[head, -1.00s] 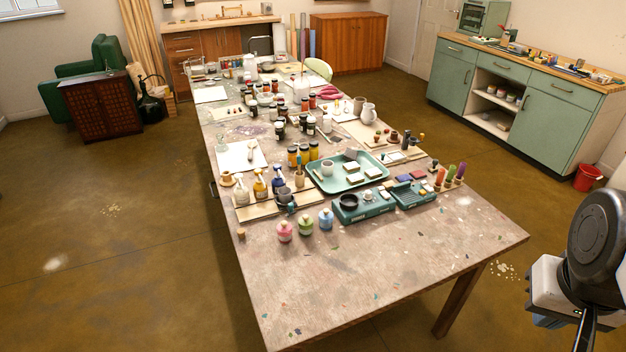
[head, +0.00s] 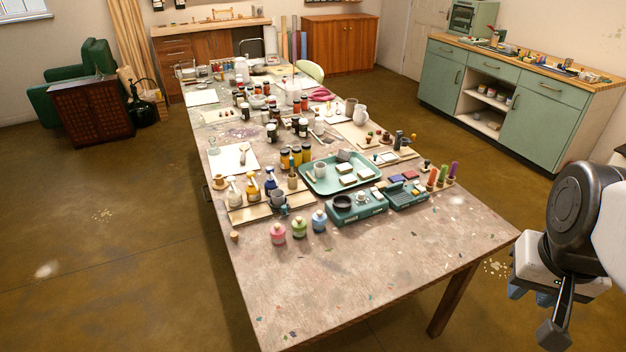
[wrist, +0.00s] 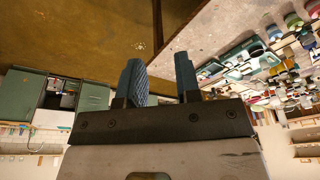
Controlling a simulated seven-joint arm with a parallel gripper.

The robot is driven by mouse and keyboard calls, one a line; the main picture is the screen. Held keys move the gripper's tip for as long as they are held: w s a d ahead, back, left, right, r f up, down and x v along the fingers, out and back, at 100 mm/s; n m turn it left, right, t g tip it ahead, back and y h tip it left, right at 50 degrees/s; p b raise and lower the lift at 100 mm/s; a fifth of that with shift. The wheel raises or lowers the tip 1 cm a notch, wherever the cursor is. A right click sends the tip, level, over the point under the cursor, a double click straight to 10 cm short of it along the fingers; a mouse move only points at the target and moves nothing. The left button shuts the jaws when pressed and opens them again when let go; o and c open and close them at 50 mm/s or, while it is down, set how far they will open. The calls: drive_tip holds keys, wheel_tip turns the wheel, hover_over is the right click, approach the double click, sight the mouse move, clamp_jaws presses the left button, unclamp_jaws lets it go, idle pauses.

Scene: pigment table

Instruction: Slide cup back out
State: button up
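A dark grey cup (head: 278,198) stands at the front of a low wooden board (head: 248,213), near several bottles. A pale cup (head: 320,171) stands in the green tray (head: 318,187) beside white blocks. I cannot tell which cup the task means. My gripper (head: 530,293) hangs off the table's right front side, far from both cups. The wrist view shows its two blue fingers (wrist: 160,82) apart with nothing between them.
Three lidded pots, pink (head: 278,233), green (head: 299,227) and blue (head: 319,220), stand before the board. A teal scale-like device (head: 357,208) sits to the right. The table's (head: 345,275) front is clear.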

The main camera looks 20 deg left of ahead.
drive_tip(key=w+a+r+m, duration=0.1)
drive_tip(key=w+a, duration=0.4)
drive_tip(key=w, duration=0.3)
drive_tip(key=w+a, duration=0.4)
drive_tip(key=w, duration=0.4)
drive_tip(key=m+g, duration=0.3)
hover_over(284, 206)
drive_tip(key=f, duration=2.5)
drive_tip(key=shift+s+d+f, duration=0.1)
drive_tip(key=shift+d+f, duration=0.05)
drive_tip(key=shift+d, duration=0.1)
drive_tip(key=shift+a+f, duration=0.15)
drive_tip(key=shift+a, duration=0.1)
drive_tip(key=shift+f, duration=3.9)
drive_tip(key=shift+c, duration=0.3)
